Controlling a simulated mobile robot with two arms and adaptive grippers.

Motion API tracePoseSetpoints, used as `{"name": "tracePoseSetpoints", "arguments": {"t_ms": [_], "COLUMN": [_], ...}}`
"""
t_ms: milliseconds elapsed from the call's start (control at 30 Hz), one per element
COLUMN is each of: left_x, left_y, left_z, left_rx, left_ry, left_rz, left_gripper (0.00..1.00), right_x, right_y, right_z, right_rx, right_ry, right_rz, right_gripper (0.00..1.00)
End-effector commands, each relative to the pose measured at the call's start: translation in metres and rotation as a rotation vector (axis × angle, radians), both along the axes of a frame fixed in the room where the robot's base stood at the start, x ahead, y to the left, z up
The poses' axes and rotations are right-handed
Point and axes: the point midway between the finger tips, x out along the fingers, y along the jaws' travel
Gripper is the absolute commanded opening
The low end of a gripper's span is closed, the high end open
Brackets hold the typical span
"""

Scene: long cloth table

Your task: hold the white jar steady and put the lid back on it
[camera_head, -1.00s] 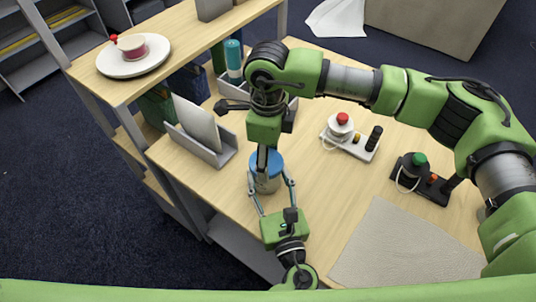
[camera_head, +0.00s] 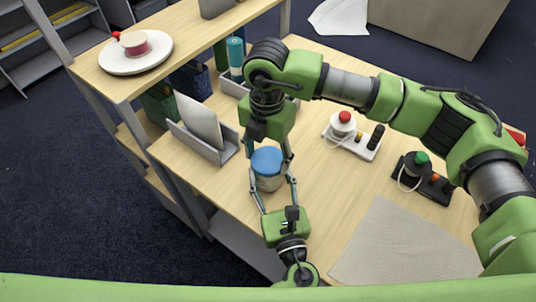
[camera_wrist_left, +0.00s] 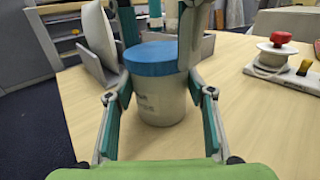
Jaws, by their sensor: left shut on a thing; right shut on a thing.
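The white jar (camera_head: 268,182) stands upright on the table near its front edge; it also shows in the left wrist view (camera_wrist_left: 160,104). The blue lid (camera_head: 267,161) sits level on top of the jar, with no gap visible in the left wrist view (camera_wrist_left: 152,58). My left gripper (camera_head: 271,187) comes from the near side, low, with its fingers shut on either side of the jar body. My right gripper (camera_head: 269,157) points down from above, its fingers shut on either side of the lid. The exact contact points are partly hidden.
A grey holder (camera_head: 216,154) with a white panel stands left of the jar. A red-button box (camera_head: 342,124) and a green-button box (camera_head: 418,162) lie to the right. A grey mat (camera_head: 405,250) lies front right. A raised shelf holds a white plate (camera_head: 110,64).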

Motion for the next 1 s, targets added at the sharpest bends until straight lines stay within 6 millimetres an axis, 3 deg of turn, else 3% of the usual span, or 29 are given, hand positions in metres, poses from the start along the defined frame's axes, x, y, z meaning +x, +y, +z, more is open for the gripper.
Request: {"name": "tracePoseSetpoints", "arguments": {"t_ms": [133,167,200,567,1000], "left_x": [-0.001,-0.001,-0.001,0.0,0.0], "left_y": [0.0,0.0,0.0,0.0,0.0], "left_z": [-0.001,-0.001,-0.001,-0.001,-0.001], "left_rx": [0.0,0.0,0.0,0.0,0.0], "left_ry": [0.003,0.003,0.003,0.002,0.002], "left_rz": [0.0,0.0,0.0,0.0,0.0], "left_gripper": [0.0,0.0,0.0,0.0,0.0], "right_x": [0.001,0.001,0.001,0.001,0.001], "right_y": [0.0,0.0,0.0,0.0,0.0], "right_z": [0.001,0.001,0.001,0.001,0.045], "right_rx": [0.001,0.001,0.001,0.0,0.0], "right_ry": [-0.003,-0.003,-0.003,-0.001,-0.002], "right_rz": [0.009,0.01,0.01,0.013,0.014], "right_gripper": [0.47,0.64,0.73,0.73,0.73]}}
